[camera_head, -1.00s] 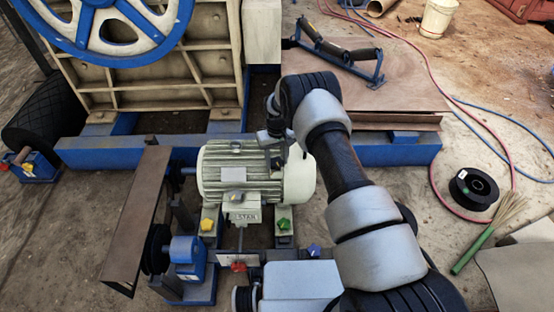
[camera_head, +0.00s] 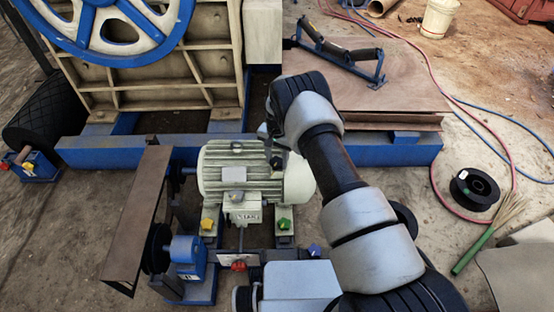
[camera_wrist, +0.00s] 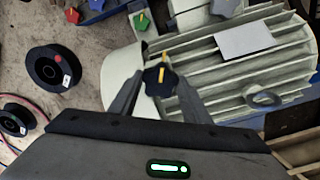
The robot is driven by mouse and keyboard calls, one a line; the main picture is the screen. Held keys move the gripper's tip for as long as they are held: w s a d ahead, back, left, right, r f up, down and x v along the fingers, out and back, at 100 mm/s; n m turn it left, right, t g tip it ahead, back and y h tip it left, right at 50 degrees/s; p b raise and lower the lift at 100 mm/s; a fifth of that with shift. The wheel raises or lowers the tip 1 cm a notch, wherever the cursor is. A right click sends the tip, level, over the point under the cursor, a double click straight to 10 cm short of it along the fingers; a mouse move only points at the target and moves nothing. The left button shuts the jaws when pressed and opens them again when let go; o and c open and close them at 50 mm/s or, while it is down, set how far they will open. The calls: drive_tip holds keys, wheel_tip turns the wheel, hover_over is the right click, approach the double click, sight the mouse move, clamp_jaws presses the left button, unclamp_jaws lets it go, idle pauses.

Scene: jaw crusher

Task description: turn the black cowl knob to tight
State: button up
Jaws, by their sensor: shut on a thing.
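The black cowl knob (camera_wrist: 158,84) is lobed and has a yellow pointer line, which points up and slightly right in the wrist view. It sits on the rounded end cowl of the pale ribbed motor (camera_wrist: 225,55). My gripper (camera_wrist: 160,80) has one finger on each side of the knob and is shut on it. The motor (camera_head: 225,178) also shows in the head view, with my wrist over its right end. My fingers are largely hidden there by my own arm. I cannot read any tight marking.
Other star knobs stand around the motor: yellow (camera_head: 208,224), green (camera_head: 284,224), red (camera_head: 238,266) and blue (camera_head: 314,250). A brown guard plate (camera_head: 138,215) stands left of it. A black spool (camera_head: 474,188) lies on the floor at right.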

sight(277, 162)
drive_tip(key=shift+m, duration=0.3)
drive_tip(key=o, duration=1)
drive_tip(key=shift+o, duration=0.2)
drive_tip(key=shift+r, duration=0.1)
wheel_tip(277, 162, up, 17)
drive_tip(key=p, duration=0.4)
drive_tip(key=shift+r, duration=0.1)
